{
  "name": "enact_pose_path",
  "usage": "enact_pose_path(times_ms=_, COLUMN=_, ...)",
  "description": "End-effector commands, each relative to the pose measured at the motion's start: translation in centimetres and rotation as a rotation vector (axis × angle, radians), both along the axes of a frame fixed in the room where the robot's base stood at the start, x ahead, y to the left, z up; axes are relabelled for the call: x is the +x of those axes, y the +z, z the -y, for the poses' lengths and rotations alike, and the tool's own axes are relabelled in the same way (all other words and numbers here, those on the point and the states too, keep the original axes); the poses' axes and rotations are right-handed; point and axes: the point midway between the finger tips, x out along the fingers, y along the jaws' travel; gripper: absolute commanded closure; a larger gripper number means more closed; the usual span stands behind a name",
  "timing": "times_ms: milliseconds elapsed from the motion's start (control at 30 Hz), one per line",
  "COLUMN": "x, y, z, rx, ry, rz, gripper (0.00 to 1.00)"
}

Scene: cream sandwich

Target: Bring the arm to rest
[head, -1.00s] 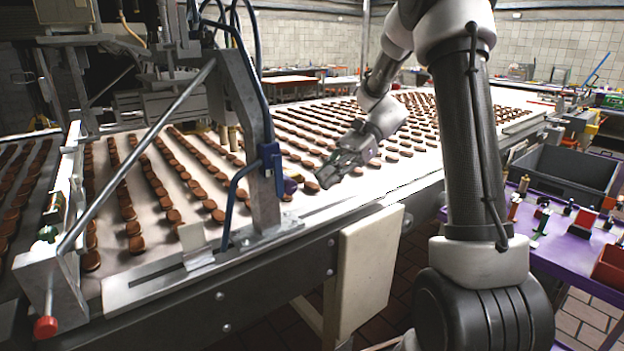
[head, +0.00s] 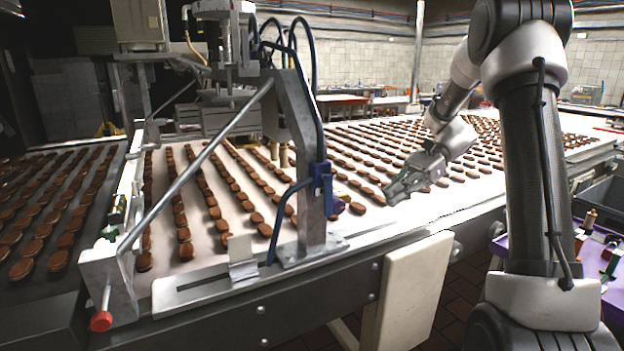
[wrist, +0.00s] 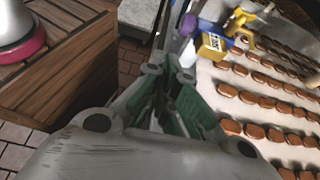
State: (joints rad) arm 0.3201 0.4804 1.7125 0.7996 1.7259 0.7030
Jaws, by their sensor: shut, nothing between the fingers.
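My gripper (head: 394,194) is above the near edge of the white conveyor belt (head: 440,208) in the head view, with its fingers pointing down and left. The wrist view shows its green-lined fingers (wrist: 172,72) close together, with nothing held between them. My arm reaches in from the right side of the head view and is bent at the elbow.
Rows of brown sandwich biscuits (head: 185,236) lie on the belt. A metal frame with blue hoses (head: 312,200) stands left of my gripper. A purple table (head: 592,272) is at the right.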

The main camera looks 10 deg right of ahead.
Motion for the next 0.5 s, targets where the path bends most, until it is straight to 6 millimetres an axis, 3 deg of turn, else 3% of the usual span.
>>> enact_pose_path(times_ms=67, x=0.4, y=-0.5, z=0.2, rx=-0.009, ry=0.010, rz=0.055, gripper=1.00)
enact_pose_path(times_ms=133, x=0.3, y=-2.3, z=1.1, rx=-0.057, ry=0.042, rz=0.123, gripper=1.00)
enact_pose_path(times_ms=200, x=-1.0, y=-4.6, z=2.1, rx=-0.112, ry=0.090, rz=0.168, gripper=1.00)
enact_pose_path(times_ms=267, x=-3.1, y=-5.6, z=3.3, rx=-0.193, ry=0.164, rz=0.246, gripper=1.00)
enact_pose_path(times_ms=500, x=-9.0, y=-4.3, z=5.7, rx=-0.419, ry=0.447, rz=0.512, gripper=1.00)
